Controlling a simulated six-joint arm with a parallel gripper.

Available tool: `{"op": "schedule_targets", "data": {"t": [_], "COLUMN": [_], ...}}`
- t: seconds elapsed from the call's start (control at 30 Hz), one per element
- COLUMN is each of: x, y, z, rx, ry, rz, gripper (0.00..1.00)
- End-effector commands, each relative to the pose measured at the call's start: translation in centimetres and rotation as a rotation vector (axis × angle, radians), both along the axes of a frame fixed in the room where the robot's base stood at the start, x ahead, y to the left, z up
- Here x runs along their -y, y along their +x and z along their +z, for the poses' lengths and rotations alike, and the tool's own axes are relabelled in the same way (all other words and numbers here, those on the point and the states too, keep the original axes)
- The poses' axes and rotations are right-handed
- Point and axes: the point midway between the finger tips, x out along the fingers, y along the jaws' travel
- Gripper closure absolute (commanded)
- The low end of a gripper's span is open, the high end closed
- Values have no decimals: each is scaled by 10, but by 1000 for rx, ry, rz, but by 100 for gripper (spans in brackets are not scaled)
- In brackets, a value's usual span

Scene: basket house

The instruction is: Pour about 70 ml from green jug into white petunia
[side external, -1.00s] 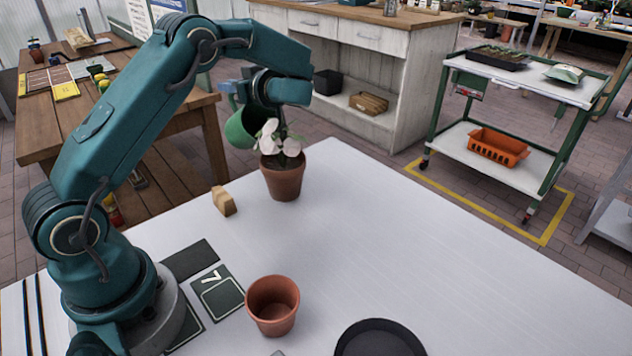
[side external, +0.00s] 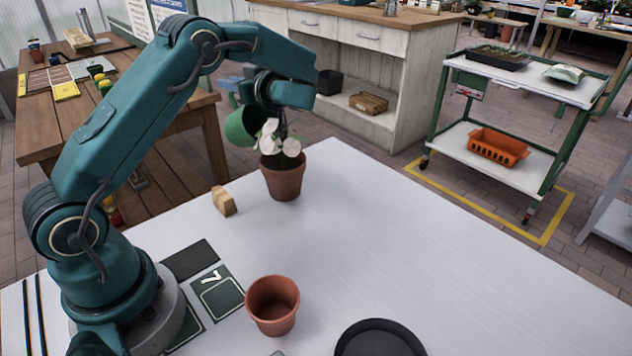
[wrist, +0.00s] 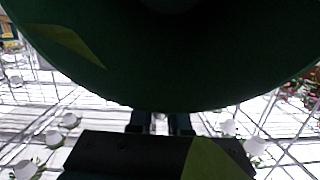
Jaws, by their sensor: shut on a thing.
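The green jug (side external: 240,127) is held by my gripper (side external: 252,100) above and slightly left of the white petunia. The jug is tilted, with its mouth toward the flowers. It fills the top of the wrist view (wrist: 160,60), with the dark gripper (wrist: 160,125) below it. The white petunia (side external: 290,147) has white blooms and stands upright in a terracotta pot (side external: 283,182) near the table's far corner. The jug's lip overlaps the blooms in the side view; I cannot tell whether they touch. No stream of water is visible, and the jug's contents are hidden.
An empty terracotta pot (side external: 272,318) and a black saucer (side external: 380,343) are near the front of the white table (side external: 400,240). A small wooden block (side external: 223,201) lies left of the petunia. Dark marked mats (side external: 217,290) are near my base. The table's right side is clear.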

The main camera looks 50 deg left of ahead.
Motion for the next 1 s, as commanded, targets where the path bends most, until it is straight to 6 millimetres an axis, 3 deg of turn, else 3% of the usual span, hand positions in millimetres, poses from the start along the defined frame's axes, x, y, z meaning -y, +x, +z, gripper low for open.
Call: {"op": "schedule_targets", "data": {"t": [0.67, 0.83, 1.0], "x": [2, -19, -21], "y": [0, -3, -1], "z": [4, -25, -32], "rx": [0, 16, 13], "ry": [27, -197, -240], "rz": [0, 6, 1], "gripper": [100, 100, 100]}}
